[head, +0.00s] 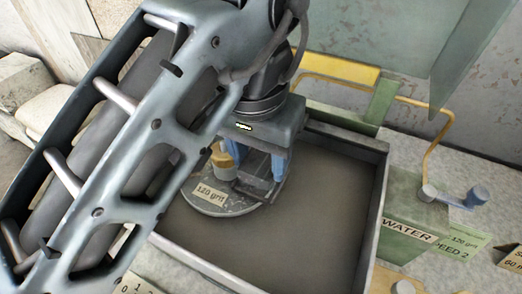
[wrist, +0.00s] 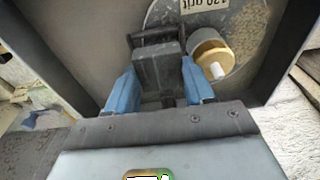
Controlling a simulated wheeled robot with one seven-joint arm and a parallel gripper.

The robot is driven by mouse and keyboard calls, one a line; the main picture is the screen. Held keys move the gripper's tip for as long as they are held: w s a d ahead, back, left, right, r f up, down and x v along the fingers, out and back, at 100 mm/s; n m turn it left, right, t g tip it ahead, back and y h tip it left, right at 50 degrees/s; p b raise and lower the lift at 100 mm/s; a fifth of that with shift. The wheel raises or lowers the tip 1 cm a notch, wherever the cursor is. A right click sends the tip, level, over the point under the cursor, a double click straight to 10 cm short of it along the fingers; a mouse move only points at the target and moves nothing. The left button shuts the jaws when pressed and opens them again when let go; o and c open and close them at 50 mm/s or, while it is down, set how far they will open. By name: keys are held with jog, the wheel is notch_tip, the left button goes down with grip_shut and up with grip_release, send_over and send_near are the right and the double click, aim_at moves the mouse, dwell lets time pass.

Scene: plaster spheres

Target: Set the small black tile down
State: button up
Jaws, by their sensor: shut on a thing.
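The small black tile (wrist: 154,68) is a dark block between the two blue fingers of my gripper (wrist: 160,78) in the wrist view. My gripper is shut on it. In the head view my gripper (head: 257,168) points down over a round grey disc (head: 203,207) labelled "120 grit". The tile is low over or on the disc; I cannot tell whether they touch. My arm hides part of the disc in the head view.
A brass-coloured cylinder (wrist: 210,50) with a pale tip stands beside the fingers. The disc sits in a square grey basin (head: 330,190), whose floor is free to the right. A green box marked "WATER" (head: 408,230) and a yellow pipe (head: 432,150) stand right of it.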

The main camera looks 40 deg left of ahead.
jog(key=shift+f+b, duration=0.3)
jog(key=shift+f, duration=0.35)
jog(key=o, duration=1.2)
jog(key=shift+s+a, duration=0.1)
jog(key=shift+a, duration=0.05)
jog(key=shift+r, duration=0.1)
jog(key=shift+a+r+p, duration=0.1)
jog(key=shift+r+p, duration=1.8)
jog(key=shift+r, duration=0.2)
jog(key=shift+d+f, duration=0.15)
jog(key=shift+d, duration=0.1)
